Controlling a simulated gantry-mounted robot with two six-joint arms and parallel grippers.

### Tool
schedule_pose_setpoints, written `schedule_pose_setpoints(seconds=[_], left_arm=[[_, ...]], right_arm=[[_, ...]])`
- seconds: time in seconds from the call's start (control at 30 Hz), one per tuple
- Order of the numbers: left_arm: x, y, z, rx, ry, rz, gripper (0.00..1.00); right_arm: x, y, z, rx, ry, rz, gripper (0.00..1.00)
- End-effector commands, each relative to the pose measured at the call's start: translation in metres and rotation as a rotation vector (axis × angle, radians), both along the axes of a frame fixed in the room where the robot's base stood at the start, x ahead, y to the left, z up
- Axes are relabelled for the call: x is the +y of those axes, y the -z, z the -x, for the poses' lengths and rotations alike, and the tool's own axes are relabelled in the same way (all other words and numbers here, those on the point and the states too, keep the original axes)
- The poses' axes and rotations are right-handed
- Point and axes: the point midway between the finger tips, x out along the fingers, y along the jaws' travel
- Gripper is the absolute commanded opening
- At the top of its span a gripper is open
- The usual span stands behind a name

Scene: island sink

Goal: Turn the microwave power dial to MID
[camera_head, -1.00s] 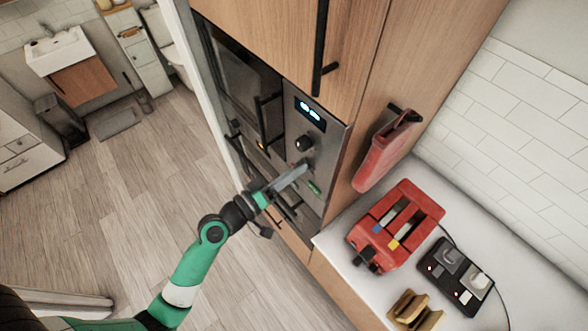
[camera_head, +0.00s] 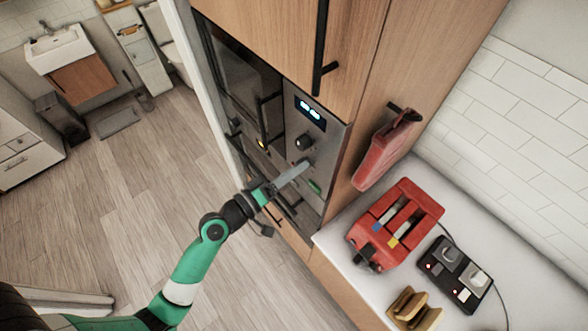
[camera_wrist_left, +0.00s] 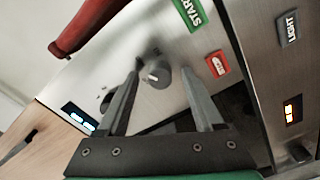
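The microwave (camera_head: 240,82) is built into the tall wooden cabinet, with a steel control panel on its right side. In the left wrist view a round grey dial (camera_wrist_left: 157,74) with a pale pointer mark lies between and just beyond my left fingertips; contact is not clear. A second dark knob (camera_wrist_left: 107,98) is partly hidden behind one finger; it shows below the display in the head view (camera_head: 304,142). I cannot read dial labels. My left gripper (camera_wrist_left: 160,80) is open and empty, at the panel in the head view (camera_head: 300,168). My right gripper is not in view.
A green START button (camera_wrist_left: 189,12) and a red STOP button (camera_wrist_left: 218,64) sit close to the fingers. A red mitt (camera_head: 386,150) hangs on the cabinet side. A red toaster (camera_head: 395,226) stands on the counter to the right. Open floor lies left.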

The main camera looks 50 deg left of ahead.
Motion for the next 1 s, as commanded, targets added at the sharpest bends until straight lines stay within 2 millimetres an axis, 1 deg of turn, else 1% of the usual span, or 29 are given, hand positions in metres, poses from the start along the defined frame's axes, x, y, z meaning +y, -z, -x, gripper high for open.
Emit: schedule_pose_setpoints(seconds=[0.17, 0.27, 0.37, 0.47, 0.6, 0.7, 0.83, 1.0], left_arm=[[0.000, 0.000, 0.000, 0.000, 0.001, 0.000, 0.68], [0.000, 0.002, 0.004, 0.001, 0.000, 0.000, 0.68], [0.001, 0.004, 0.017, 0.002, -0.002, 0.001, 0.68], [0.003, 0.005, 0.039, 0.002, -0.005, 0.000, 0.68], [0.005, 0.006, 0.075, 0.002, -0.008, 0.001, 0.68], [0.005, 0.005, 0.095, 0.001, -0.008, 0.001, 0.68], [0.005, 0.003, 0.111, 0.002, -0.005, 0.000, 0.68], [0.004, 0.000, 0.117, 0.000, 0.000, -0.001, 0.68]], right_arm=[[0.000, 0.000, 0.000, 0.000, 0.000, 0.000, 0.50], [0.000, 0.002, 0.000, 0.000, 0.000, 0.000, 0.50], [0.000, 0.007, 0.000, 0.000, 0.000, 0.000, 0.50], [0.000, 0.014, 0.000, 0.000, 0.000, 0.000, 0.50], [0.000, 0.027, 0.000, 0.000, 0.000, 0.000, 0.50], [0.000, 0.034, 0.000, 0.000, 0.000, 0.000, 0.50], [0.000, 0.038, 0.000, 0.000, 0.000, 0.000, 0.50], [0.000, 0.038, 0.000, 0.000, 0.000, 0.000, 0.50]])
